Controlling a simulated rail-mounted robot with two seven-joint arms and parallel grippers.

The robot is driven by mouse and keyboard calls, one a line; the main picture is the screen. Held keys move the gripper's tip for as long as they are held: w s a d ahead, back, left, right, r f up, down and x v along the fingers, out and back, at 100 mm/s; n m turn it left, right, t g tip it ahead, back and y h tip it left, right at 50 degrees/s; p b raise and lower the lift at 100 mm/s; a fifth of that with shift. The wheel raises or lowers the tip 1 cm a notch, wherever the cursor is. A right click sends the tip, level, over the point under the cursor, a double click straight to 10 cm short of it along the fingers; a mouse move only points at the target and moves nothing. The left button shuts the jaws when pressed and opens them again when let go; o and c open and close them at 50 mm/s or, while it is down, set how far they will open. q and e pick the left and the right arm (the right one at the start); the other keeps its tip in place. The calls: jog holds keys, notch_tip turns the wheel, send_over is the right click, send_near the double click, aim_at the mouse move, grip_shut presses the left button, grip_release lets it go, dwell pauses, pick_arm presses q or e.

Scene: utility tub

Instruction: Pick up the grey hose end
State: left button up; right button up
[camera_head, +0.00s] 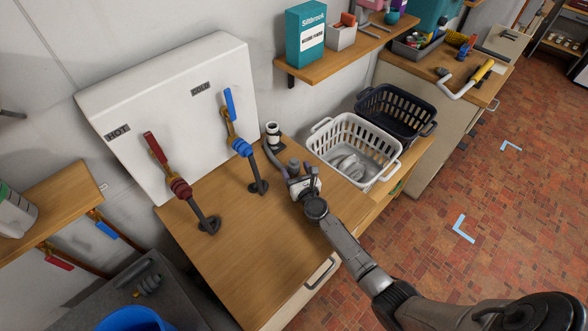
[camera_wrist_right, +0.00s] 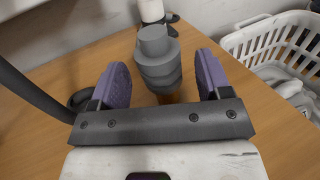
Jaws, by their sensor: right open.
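The grey hose end (camera_wrist_right: 158,58), a stepped grey cylinder, stands between the two purple finger pads of my right gripper (camera_wrist_right: 160,74) in the right wrist view. The pads are spread, with a gap visible on each side of it. In the head view the grey hose end (camera_head: 294,167) shows just beyond my right gripper (camera_head: 299,181), over the wooden counter near the wall. Its lower part is hidden. My left gripper is in neither view.
A white laundry basket (camera_head: 352,141) with cloth inside stands close on the right, with a black basket (camera_head: 398,108) behind it. A black-and-white fitting (camera_head: 273,135) is at the wall. Blue (camera_head: 242,146) and red (camera_head: 180,188) valve pipes rise at left. The front counter (camera_head: 250,240) is clear.

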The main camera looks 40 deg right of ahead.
jog(key=shift+x, duration=1.05)
jog(key=shift+c, duration=0.2)
jog(key=c, duration=0.9)
